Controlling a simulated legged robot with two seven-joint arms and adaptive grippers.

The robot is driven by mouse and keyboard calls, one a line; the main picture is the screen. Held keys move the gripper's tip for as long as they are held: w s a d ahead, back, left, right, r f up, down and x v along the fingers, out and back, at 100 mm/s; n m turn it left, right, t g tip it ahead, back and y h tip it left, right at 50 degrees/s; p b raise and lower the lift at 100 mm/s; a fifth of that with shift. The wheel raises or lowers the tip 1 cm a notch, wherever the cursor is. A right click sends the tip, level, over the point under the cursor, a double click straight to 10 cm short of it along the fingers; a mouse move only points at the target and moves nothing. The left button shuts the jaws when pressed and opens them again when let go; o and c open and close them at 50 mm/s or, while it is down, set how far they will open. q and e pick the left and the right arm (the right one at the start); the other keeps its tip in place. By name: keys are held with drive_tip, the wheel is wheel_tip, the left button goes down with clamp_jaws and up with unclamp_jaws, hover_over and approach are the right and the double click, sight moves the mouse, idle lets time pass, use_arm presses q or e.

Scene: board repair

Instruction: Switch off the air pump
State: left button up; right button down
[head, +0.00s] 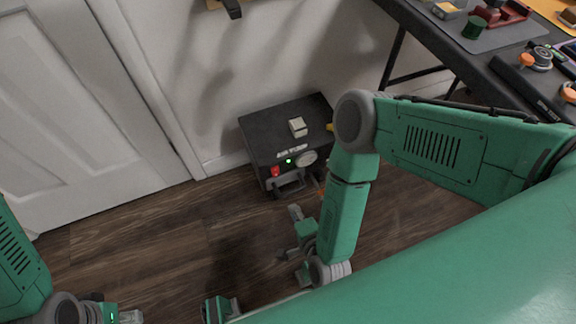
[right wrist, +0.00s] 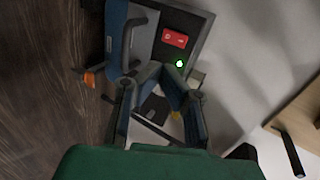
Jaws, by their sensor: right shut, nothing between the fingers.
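The air pump (head: 262,124) is a black box on the floor against the wall. Its front has a lit green light (head: 289,161), a red switch (head: 275,171), a round gauge (head: 307,158) and a handle (head: 290,186). My right gripper (head: 294,236) is shut and empty, in front of the pump. In the right wrist view, its fingertips (right wrist: 158,72) show below the red switch (right wrist: 175,39) and the lit green light (right wrist: 180,63), apart from the switch in the picture. Part of my left arm shows at bottom left; its gripper (head: 130,317) is cut off by the edge.
A pale block (head: 298,127) sits on top of the pump. A dark workbench (head: 440,35) with tools stands at the upper right. A white door (head: 85,110) is at the left. The wooden floor (head: 150,230) left of the pump is clear.

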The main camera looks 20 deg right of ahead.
drive_tip(key=b, duration=0.4)
approach(276, 175)
wheel_tip(276, 175, down, 3)
drive_tip(key=w, duration=0.3)
drive_tip(key=w+b, duration=0.2)
drive_tip(key=shift+w+d+f, duration=0.1)
drive_tip(key=shift+w+f, duration=0.2)
drive_tip(key=shift+w, duration=0.1)
drive_tip(key=shift+w+d, duration=0.1)
drive_tip(key=shift+w, duration=0.4)
drive_tip(key=shift+a+r, duration=0.1)
drive_tip(key=shift+a, duration=0.25)
use_arm(q)
wheel_tip(276, 175, down, 7)
drive_tip(key=shift+a+r, duration=0.2)
drive_tip(key=shift+a, duration=0.05)
